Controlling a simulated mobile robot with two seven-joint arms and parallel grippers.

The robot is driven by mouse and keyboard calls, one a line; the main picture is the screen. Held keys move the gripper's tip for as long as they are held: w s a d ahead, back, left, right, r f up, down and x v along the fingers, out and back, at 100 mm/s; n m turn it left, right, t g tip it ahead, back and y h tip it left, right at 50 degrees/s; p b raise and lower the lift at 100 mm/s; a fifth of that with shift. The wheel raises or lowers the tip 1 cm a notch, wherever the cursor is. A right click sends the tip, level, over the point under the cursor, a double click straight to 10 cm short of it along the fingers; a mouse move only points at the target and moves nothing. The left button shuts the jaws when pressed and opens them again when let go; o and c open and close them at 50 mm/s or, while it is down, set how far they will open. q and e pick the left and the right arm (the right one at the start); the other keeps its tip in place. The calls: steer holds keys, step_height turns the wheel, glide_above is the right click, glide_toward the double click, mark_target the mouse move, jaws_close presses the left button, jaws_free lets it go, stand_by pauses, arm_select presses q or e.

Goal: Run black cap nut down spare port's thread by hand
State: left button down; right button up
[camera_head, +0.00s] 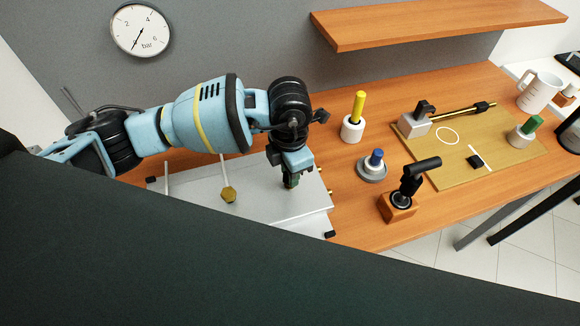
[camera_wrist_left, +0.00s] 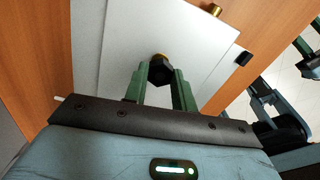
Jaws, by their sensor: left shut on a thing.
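My left gripper (camera_head: 291,184) is over the right part of a pale metal box (camera_head: 200,205). In the left wrist view, its green fingers (camera_wrist_left: 160,80) are closed on the black cap nut (camera_wrist_left: 160,72). A brass-coloured rim, apparently the spare port (camera_wrist_left: 161,55), shows right at the nut, partly hidden by it. I cannot tell how far the nut sits on the thread. In the head view the fingers hide the nut and port.
A brass hexagonal piece (camera_head: 229,195) stands on the box. To the right are a white holder with a yellow-handled tool (camera_head: 357,106), a blue-topped piece (camera_head: 376,160), a black part on a wooden block (camera_head: 400,205) and a wooden board (camera_head: 455,165). A shelf (camera_head: 440,22) overhangs the back.

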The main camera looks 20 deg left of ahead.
arm_select(q)
steer(key=shift+f, duration=0.2)
steer(key=shift+s+f, duration=0.15)
steer(key=shift+f, duration=0.2)
arm_select(e)
steer(key=shift+s+f, duration=0.1)
steer(key=shift+s, duration=0.3)
arm_select(q)
steer(key=shift+f, duration=0.1)
arm_select(e)
steer(key=shift+w, duration=0.4)
arm_select(q)
steer(key=shift+f+m, duration=0.1)
steer(key=shift+m, duration=0.8)
steer(key=m, duration=0.2)
steer(key=shift+s+m+b, duration=0.1)
steer(key=shift+m+b, duration=0.3)
arm_select(e)
steer(key=shift+s+f, duration=0.75)
steer(key=shift+s, duration=0.2)
